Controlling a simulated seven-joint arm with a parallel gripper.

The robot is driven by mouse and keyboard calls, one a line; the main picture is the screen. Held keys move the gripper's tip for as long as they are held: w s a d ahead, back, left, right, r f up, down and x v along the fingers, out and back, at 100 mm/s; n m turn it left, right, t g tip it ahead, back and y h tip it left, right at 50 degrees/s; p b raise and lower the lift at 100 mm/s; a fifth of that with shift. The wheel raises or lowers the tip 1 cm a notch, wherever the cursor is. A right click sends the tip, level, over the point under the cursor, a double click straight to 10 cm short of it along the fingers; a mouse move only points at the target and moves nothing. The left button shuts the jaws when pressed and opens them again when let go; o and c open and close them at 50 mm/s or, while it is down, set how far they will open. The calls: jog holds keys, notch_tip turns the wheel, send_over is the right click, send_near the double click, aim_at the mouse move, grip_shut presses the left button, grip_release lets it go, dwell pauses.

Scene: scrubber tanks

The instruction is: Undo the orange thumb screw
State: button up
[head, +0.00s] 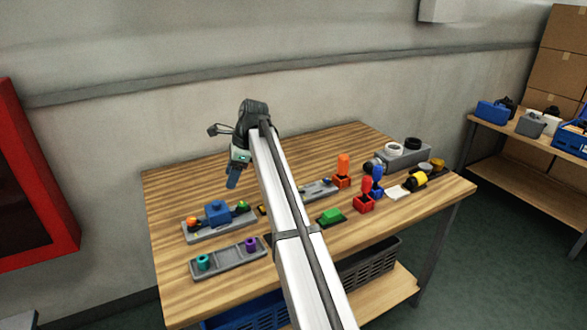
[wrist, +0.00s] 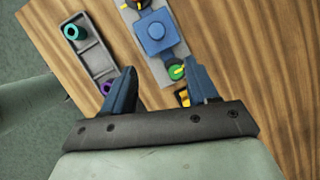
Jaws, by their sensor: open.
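The orange thumb screw (head: 192,222) stands at the left end of a grey fixture (head: 195,237) on the table in the head view. A blue block (head: 216,210) sits in the middle of the fixture, and a green thumb screw (head: 242,205) is at its right end. In the wrist view the blue block (wrist: 155,32) and green screw (wrist: 176,72) show, and the orange screw's end is cut by the top edge. My gripper (head: 232,184) is above the table behind the fixture; its blue fingers (wrist: 161,68) are apart and empty.
A grey tray (head: 228,258) with a teal ring (head: 203,262) and a purple ring (head: 250,244) lies in front of the fixture. Orange, red, blue and green parts stand to the right. My arm hides the table's middle. Bare wood lies at the back left.

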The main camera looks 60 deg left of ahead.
jog(key=w+d+m+t+y, duration=0.1)
jog(key=w+d, duration=0.3)
jog(key=w, duration=1.4)
jog(key=shift+d+f+y, duration=0.2)
jog(key=shift+f+y, duration=0.25)
jog(key=shift+y, duration=0.05)
jog(key=shift+t, duration=0.3)
jog(key=shift+c, duration=1.4)
jog(key=r+n, duration=0.2)
send_over(192, 219)
jog(key=w+d, duration=0.1)
jog(key=d, duration=0.4)
jog(key=a+f+m, duration=0.1)
jog(key=f+m, duration=0.2)
jog(key=f, duration=0.1)
jog(key=a+f+m, duration=0.2)
jog(key=f+m, duration=0.1)
jog(key=f, duration=0.1)
jog(key=s+a+f+m, duration=0.1)
jog(key=f+m, duration=0.3)
jog(key=f, duration=0.1)
jog(key=shift+a+f, duration=0.1)
jog(key=shift+a, duration=0.05)
jog(key=c, duration=0.8)
